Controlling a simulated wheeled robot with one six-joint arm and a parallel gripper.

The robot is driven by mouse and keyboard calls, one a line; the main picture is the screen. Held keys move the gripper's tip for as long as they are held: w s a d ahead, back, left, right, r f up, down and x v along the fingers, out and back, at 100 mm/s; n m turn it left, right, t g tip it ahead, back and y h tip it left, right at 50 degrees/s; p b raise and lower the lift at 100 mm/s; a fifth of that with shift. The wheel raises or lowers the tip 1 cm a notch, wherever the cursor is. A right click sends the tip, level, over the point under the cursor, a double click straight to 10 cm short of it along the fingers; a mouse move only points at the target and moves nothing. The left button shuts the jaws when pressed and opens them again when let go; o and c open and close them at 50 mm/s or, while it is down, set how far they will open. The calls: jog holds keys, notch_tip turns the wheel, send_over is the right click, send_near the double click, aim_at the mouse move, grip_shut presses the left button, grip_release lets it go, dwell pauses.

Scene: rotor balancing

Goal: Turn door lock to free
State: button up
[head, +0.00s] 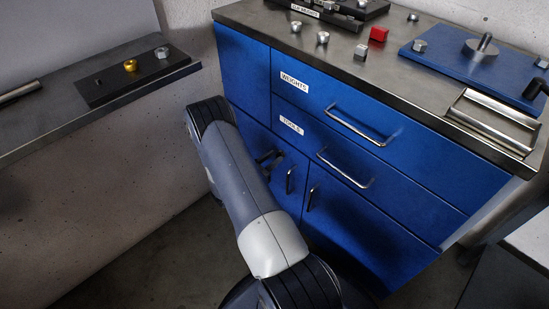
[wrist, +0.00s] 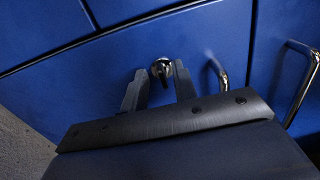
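The door lock (wrist: 161,67) is a small round metal lock with a dark lever on the blue cabinet door (wrist: 120,60). In the wrist view its lever points roughly down the picture. My gripper (wrist: 159,72) is open, with one finger to the left of the lock and one to the right. A gap shows on the left; the right finger is close to the lock, and I cannot tell if it touches. In the head view my gripper (head: 268,158) is at the left door, mostly behind my arm, and the lock is hidden there.
The door handle (wrist: 218,75) is just right of my gripper; a second handle (wrist: 303,85) is farther right. Above are the drawers labelled WEIGHTS (head: 294,82) and TOOLS (head: 291,125), with protruding handles. A grey shelf (head: 40,118) juts out at the left.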

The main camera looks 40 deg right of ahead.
jog(key=shift+d, duration=0.7)
jog(key=shift+c, duration=0.5)
grip_shut()
